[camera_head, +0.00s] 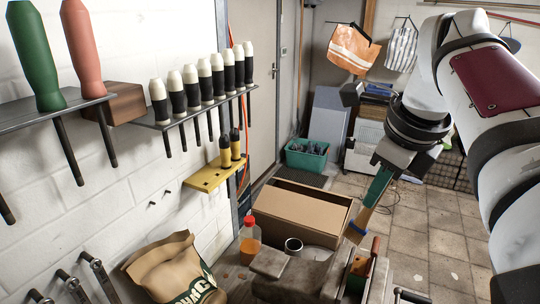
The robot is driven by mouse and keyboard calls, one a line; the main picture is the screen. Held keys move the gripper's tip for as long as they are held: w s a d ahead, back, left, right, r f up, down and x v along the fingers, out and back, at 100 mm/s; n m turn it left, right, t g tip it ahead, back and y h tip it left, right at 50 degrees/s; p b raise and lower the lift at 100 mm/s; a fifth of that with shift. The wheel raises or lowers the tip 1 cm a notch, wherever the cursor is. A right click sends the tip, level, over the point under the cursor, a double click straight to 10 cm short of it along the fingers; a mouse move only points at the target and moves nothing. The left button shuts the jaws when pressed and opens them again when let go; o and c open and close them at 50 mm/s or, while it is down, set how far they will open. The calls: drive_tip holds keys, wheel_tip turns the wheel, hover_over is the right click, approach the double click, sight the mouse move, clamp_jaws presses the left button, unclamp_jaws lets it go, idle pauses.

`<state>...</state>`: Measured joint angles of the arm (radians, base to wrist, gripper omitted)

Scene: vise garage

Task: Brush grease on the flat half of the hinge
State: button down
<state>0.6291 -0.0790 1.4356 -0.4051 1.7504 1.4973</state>
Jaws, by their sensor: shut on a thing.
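My gripper (391,165) is at the right of the view, high above the bench. It is shut on a brush, whose green handle (378,187) slants down to the left. A green piece (357,272) and a reddish-brown upright piece (373,257) stand at the vise; I cannot make out which is the hinge. A small open tin (293,246) stands beside the vise; its contents are unclear.
An orange bottle with a red cap (249,243) and a paper bag (170,272) stand left of the vise. An open cardboard box (300,211) lies behind. Wall racks hold several screwdrivers (200,88) at left. Tiled floor (430,225) is open at right.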

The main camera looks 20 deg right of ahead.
drive_tip(key=shift+d+r+m+h, duration=0.1)
drive_tip(key=shift+m+h, duration=0.3)
drive_tip(key=shift+m, duration=0.7)
drive_tip(key=w+d+f+m+g+h, duration=0.2)
drive_tip(key=d+f+m+g, duration=0.1)
drive_tip(key=d+f+m, duration=0.65)
drive_tip(key=shift+s+a+f, duration=0.7)
drive_tip(key=shift+s+a, duration=1.65)
drive_tip(key=shift+a, duration=0.85)
wheel_tip(320, 180, up, 11)
drive_tip(key=shift+r, duration=0.15)
